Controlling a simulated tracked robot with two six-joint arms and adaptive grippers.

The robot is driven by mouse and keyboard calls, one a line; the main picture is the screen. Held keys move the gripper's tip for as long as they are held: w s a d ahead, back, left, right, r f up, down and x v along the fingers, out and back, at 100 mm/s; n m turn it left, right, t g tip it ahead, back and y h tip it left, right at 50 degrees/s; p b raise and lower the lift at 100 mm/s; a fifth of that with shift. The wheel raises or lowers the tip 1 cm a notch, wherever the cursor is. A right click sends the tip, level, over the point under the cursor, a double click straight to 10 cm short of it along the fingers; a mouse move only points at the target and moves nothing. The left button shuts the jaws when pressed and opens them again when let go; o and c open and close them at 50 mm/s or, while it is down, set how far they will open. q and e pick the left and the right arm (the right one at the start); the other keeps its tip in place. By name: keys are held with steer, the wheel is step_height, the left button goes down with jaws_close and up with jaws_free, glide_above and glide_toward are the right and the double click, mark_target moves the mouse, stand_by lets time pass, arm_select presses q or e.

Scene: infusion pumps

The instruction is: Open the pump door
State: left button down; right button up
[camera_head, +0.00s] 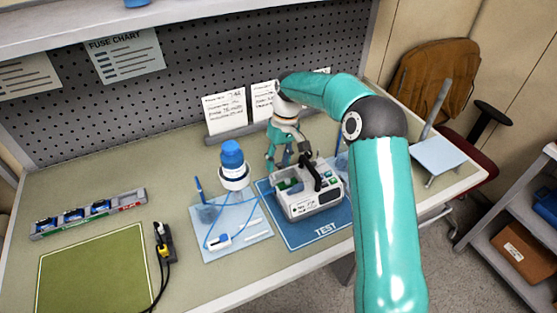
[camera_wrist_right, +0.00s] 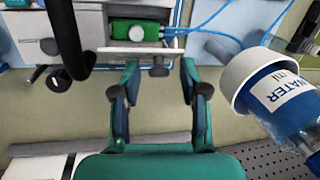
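The infusion pump (camera_head: 312,205) is a white box with a black carry handle (camera_head: 310,170), standing on the blue TEST mat (camera_head: 325,229). Its green inner part (camera_head: 289,185) shows at its left side. In the right wrist view, a white door-like panel (camera_wrist_right: 135,48) sits beside a green block (camera_wrist_right: 130,32), with a dark knob (camera_wrist_right: 158,69) on it. My right gripper (camera_head: 284,163) is at the far left side of the pump. Its fingers (camera_wrist_right: 159,75) are apart, and the knob appears between the tips; I cannot tell whether they touch. My left gripper is not in view.
A green mat (camera_head: 95,270) and parts strip (camera_head: 88,213) lie further left.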

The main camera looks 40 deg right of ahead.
stand_by(0.3)
step_height(320, 180, up, 12)
steer(key=d, duration=0.2)
steer(key=shift+w+d+f, duration=0.15)
steer(key=shift+w+f, duration=0.05)
steer(key=shift+w, duration=0.05)
stand_by(0.6)
